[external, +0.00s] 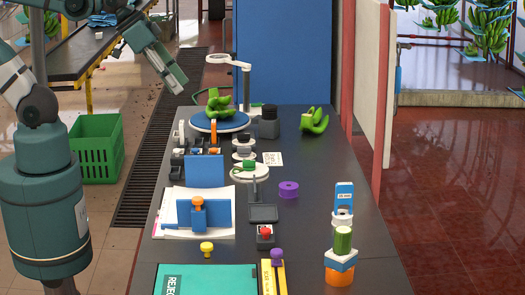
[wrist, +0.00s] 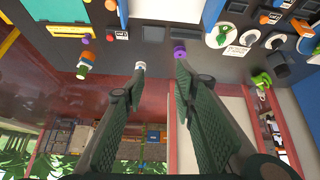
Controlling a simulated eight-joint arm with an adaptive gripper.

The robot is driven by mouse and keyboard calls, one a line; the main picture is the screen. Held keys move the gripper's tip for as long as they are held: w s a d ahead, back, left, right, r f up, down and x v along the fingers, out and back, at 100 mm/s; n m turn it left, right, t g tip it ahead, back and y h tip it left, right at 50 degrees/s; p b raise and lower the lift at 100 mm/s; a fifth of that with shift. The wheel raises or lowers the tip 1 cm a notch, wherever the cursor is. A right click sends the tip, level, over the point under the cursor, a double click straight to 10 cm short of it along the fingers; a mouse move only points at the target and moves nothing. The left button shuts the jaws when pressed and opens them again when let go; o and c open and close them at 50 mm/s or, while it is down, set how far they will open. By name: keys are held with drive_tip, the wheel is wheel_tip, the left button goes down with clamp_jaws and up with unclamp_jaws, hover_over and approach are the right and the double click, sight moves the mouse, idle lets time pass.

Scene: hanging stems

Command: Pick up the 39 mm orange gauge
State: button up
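No readable 39 mm label shows, so I cannot tell for sure which orange piece is the gauge. A thin upright orange piece (external: 213,131) stands in front of the blue turntable. An orange knobbed piece (external: 198,204) is at the blue block on the papers. An orange block (external: 339,274) lies under a stack with a green cylinder (external: 343,240) at the front right. My gripper (external: 176,88) is raised left of the table's far end, away from all of these. In the wrist view my gripper (wrist: 160,67) has its fingers spread, with nothing between them.
A blue upright piece (external: 344,195) with a small label stands on a white ring behind the stack. The table's right middle is fairly clear.

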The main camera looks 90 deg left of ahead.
drive_tip(key=w+a+f+n+g+b, duration=0.1)
drive_tip(key=w+a+n, duration=0.25)
drive_tip(key=a, duration=0.35)
drive_tip(key=w+a+f+n+g, duration=0.1)
drive_tip(key=w+a+n+g, duration=0.1)
drive_tip(key=w+a, duration=0.35)
drive_tip(key=n+g+h+b, duration=0.2)
drive_tip(key=n+g+b, duration=0.15)
drive_tip(key=n, duration=0.85)
approach(214, 121)
drive_tip(key=shift+m, duration=0.25)
drive_tip(key=f, duration=0.2)
drive_tip(key=d+f, duration=0.1)
drive_tip(key=f, duration=0.2)
drive_tip(key=shift+w+d+f, duration=0.15)
drive_tip(key=shift+w+f, duration=0.05)
drive_tip(key=shift+f, duration=0.1)
drive_tip(key=shift+s+a+f, duration=0.1)
drive_tip(key=shift+a+f, duration=0.1)
drive_tip(key=shift+a, duration=0.05)
drive_tip(key=shift+d+f, duration=0.2)
drive_tip(key=shift+f, duration=1.1)
